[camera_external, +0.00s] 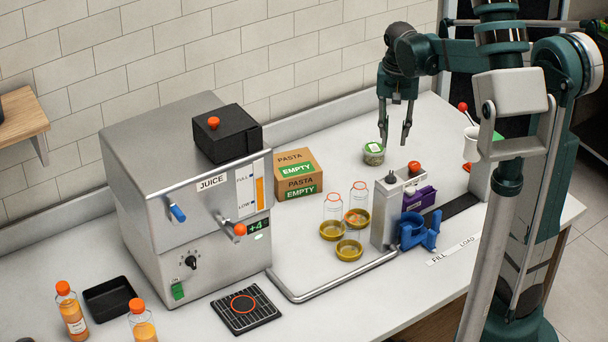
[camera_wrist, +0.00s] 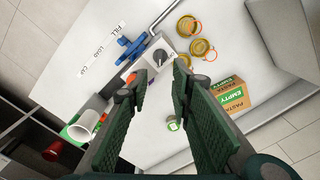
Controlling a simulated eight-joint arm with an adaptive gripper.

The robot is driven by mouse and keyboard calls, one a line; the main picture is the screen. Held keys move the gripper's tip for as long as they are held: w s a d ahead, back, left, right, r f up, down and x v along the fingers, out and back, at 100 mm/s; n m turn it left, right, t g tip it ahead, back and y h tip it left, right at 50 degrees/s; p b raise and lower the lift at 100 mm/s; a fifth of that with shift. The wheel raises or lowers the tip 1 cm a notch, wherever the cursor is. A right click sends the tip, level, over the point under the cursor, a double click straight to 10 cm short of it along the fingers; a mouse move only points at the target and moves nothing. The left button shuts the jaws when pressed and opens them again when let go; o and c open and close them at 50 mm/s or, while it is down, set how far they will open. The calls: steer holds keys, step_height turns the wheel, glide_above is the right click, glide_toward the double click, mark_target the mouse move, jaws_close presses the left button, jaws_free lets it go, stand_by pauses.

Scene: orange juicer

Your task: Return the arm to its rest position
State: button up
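My gripper (camera_external: 395,138) hangs fingers-down above the back right part of the counter. Its two dark fingers are apart with nothing between them, and they also show spread in the wrist view (camera_wrist: 160,75). A small round container with a green lid (camera_external: 374,153) stands on the counter close to the left fingertip in the external view. In the wrist view this container (camera_wrist: 173,124) shows between the fingers, farther off. My arm stands at the right of the external view, its elbow bent over the counter.
A steel juicer (camera_external: 190,250) stands at the left. A white cup (camera_external: 472,145) stands right. Orange bottles (camera_external: 70,312) stand front left.

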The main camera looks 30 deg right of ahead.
steer(key=shift+s, duration=0.1)
steer(key=s+a+f+n+t+b, duration=0.2)
steer(key=s+a+n+t, duration=0.1)
steer(key=s, duration=0.6)
steer(key=s+a+f+n+t+b, duration=0.2)
steer(key=s+a+n+t, duration=0.2)
steer(key=s, duration=0.5)
steer(key=shift+a+f+n, duration=0.3)
steer(key=shift+a+n, duration=0.6)
steer(key=shift+a, duration=0.1)
steer(key=shift+b, duration=0.3)
stand_by(2.9)
